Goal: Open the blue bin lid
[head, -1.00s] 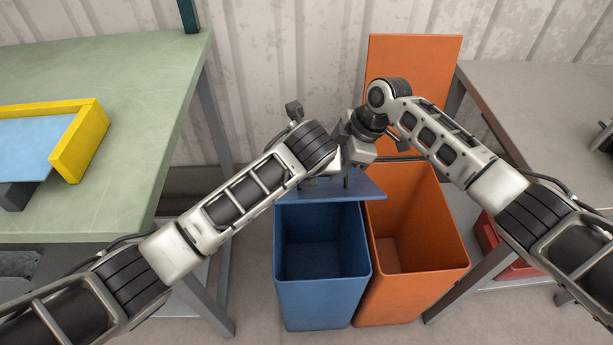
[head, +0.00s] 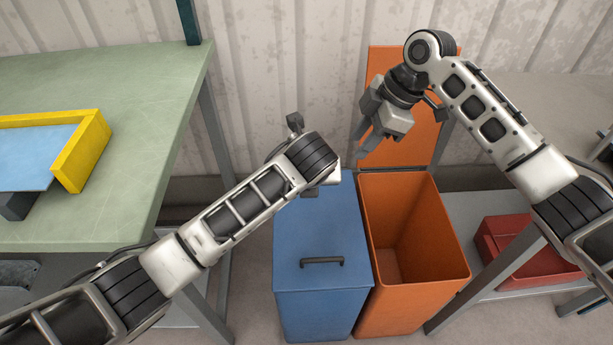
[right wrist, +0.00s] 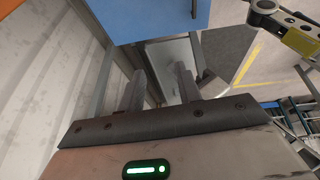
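The blue bin (head: 318,312) stands on the floor with its blue lid (head: 312,225) down flat over the opening. A dark bar handle (head: 322,261) is near the lid's front edge. My right gripper (head: 363,147) is above and behind the bins, near the orange lid, apart from the blue lid. Its two fingers are spread and empty in the right wrist view (right wrist: 160,88), with a blue surface (right wrist: 150,14) beyond them.
An orange bin (head: 415,285) stands open right beside the blue one, its orange lid (head: 412,155) upright behind it. A green table (head: 120,90) is at left. A grey table with a red crate (head: 520,250) on its lower shelf is at right. A corrugated wall closes the back.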

